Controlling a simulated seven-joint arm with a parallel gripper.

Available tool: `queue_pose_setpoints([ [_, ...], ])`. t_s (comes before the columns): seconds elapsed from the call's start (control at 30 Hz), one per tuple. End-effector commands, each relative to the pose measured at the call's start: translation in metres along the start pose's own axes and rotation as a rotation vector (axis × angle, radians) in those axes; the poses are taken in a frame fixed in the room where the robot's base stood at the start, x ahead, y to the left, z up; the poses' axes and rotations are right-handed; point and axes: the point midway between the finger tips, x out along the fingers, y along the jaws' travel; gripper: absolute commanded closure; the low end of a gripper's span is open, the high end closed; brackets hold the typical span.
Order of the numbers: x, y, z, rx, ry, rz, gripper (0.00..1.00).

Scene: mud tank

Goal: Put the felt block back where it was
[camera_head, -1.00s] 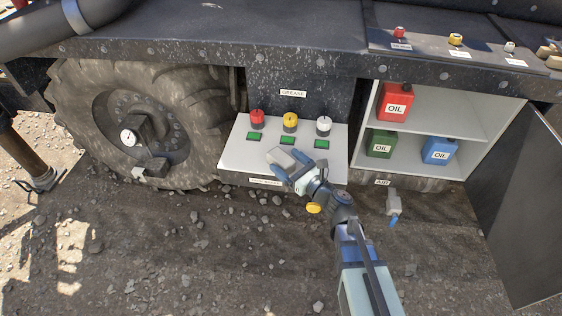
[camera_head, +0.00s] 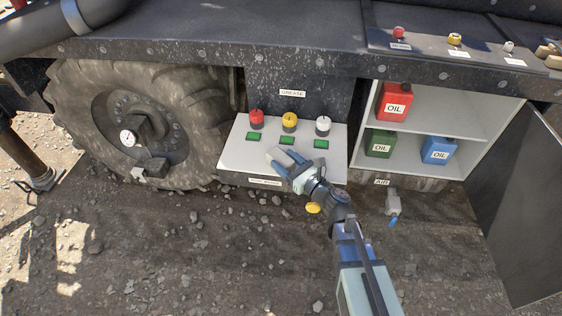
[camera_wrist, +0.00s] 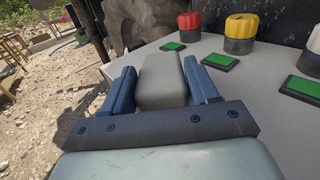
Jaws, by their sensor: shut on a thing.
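The felt block, a plain grey block, is between the two blue fingers of my gripper (camera_head: 284,157). In the wrist view the felt block (camera_wrist: 161,80) points away from me between the fingertips (camera_wrist: 161,76). My gripper is shut on it. The block is over the front part of the pale grey shelf (camera_head: 236,160), left of its middle. I cannot tell whether its underside touches the shelf. In the head view the fingers hide much of the block.
Behind the block stand a red pot (camera_head: 257,119), a yellow pot (camera_head: 290,122) and a white pot (camera_head: 323,125), each with a green pad in front. The open cabinet (camera_head: 455,97) with oil cans is right. A large wheel (camera_head: 80,100) is left. The shelf's front left is bare.

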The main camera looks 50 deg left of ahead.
Motion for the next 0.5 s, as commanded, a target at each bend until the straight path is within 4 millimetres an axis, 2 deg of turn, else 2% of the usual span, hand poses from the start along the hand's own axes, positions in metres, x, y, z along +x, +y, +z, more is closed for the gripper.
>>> queue_pose_setpoints([
  [0.27,0.000,0.000,0.007,0.000,-0.001,0.000,0.77],
  [0.5,-0.001,0.001,0.037,-0.003,-0.002,0.000,0.77],
])
